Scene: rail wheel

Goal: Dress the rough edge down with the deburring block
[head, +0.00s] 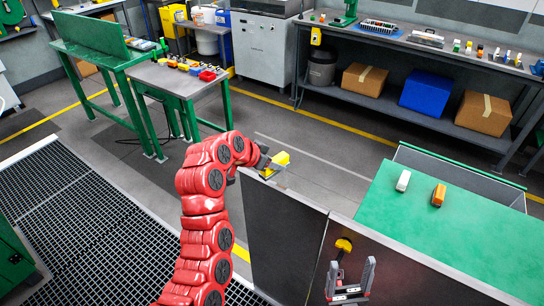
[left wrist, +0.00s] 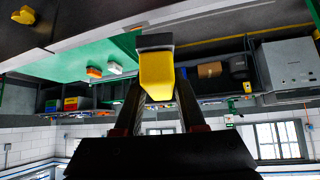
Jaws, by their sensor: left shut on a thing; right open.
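The deburring block (head: 282,158), yellow with a dark grey face, is held in my left gripper (head: 268,166). In the left wrist view the block (left wrist: 156,75) sits between the two dark fingers, its dark face pointing away from the wrist. In the head view it is at the far left end of the top edge of a dark panel (head: 285,235). I cannot tell whether it touches the edge, and no roughness can be made out. My right gripper (head: 351,270) is open and empty, in front of the panel.
A yellow knob-like piece (head: 343,245) shows on the panel, close to my right gripper. A green surface (head: 425,225) behind the panel carries a white block (head: 403,181) and an orange block (head: 439,195). A small table (head: 165,77) with coloured items stands back left. Open floor lies between.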

